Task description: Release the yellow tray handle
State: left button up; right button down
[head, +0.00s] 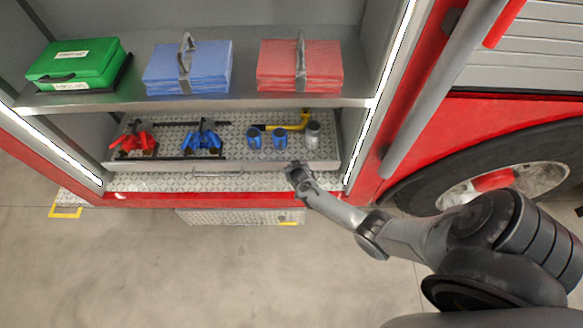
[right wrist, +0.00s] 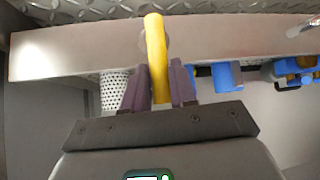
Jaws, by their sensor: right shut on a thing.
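The yellow tray handle (right wrist: 155,48) shows in the right wrist view as a short rounded bar in front of the tray's grey front wall (right wrist: 60,50). My right gripper (right wrist: 160,88) has a dark finger on each side of the handle and is shut on it. In the head view my right gripper (head: 295,170) is at the right part of the tray's front edge (head: 215,167) and hides the handle. The tray holds red fittings (head: 137,138), blue fittings (head: 202,137), blue cylinders (head: 267,138), a grey cylinder (head: 313,133) and a bent yellow bar (head: 295,122). My left gripper is not in view.
The shelf above holds a green case (head: 75,63), a blue stack (head: 188,68) and a red stack (head: 300,66). The compartment's right post (head: 378,95) stands close to my right gripper. A patterned step (head: 240,217) lies below. The floor in front is clear.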

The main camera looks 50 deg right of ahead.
jog(key=shift+a+f, duration=0.1)
jog(key=c, duration=1)
grip_release()
jog(key=p+v, duration=0.4)
jog(key=v, duration=0.7)
jog(key=shift+w, duration=0.1)
